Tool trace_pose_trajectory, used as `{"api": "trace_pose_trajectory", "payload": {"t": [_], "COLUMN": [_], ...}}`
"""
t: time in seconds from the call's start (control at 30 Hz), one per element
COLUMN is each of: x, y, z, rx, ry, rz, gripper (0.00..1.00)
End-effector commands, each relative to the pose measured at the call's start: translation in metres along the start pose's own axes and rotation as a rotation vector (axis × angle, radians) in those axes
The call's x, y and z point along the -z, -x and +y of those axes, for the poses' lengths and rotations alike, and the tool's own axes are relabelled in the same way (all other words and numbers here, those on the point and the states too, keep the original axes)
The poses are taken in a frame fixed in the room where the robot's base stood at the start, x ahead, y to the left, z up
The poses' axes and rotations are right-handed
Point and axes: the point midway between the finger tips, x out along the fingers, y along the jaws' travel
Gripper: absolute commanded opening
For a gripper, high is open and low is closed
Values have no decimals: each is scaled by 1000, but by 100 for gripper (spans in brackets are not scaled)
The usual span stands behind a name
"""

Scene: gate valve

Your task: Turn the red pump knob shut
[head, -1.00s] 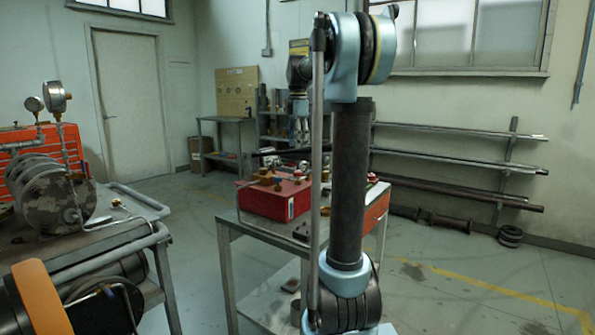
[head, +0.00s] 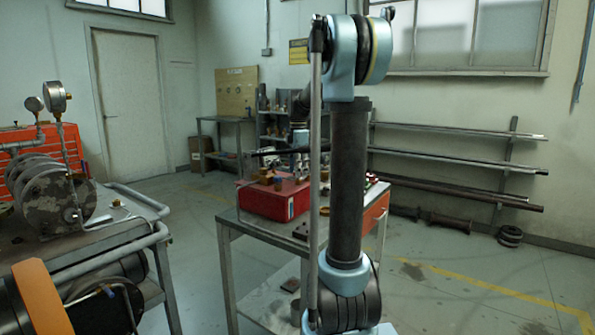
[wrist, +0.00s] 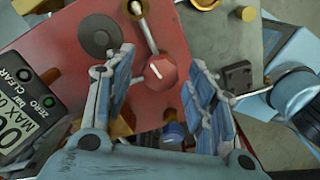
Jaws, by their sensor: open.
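The red knob (wrist: 160,72), with a white mark on its face, stands on the red top of the pump (wrist: 75,45) in the wrist view. My gripper (wrist: 158,64) is open, with one blue-grey padded finger to the left of the knob and one to its right. I cannot tell whether either finger touches the knob. In the head view the red pump box (head: 262,203) stands on the metal table, and my gripper (head: 300,142) is low over it, partly hidden by my arm. The knob cannot be made out there.
In the wrist view a metal lever (wrist: 143,25) rises near the knob, and a black gauge panel (wrist: 25,110) lies at left. The metal table (head: 228,222) carries the pump. A second bench with gauges (head: 55,97) stands at left; open floor lies at right.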

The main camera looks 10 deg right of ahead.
Motion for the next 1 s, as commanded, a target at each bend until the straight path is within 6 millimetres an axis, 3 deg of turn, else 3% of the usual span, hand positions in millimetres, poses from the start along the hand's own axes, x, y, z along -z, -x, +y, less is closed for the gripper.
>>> {"api": "trace_pose_trajectory", "payload": {"t": [0.07, 0.27, 0.67, 1.0], "x": [0, 0, 2, 2], "y": [0, 0, 0, 0], "z": [0, 0, 1, 2], "rx": [0, 0, -1, -3], "ry": [0, 0, -40, -267], "rz": [0, 0, 0, 1], "gripper": [50, 6, 6, 6]}}
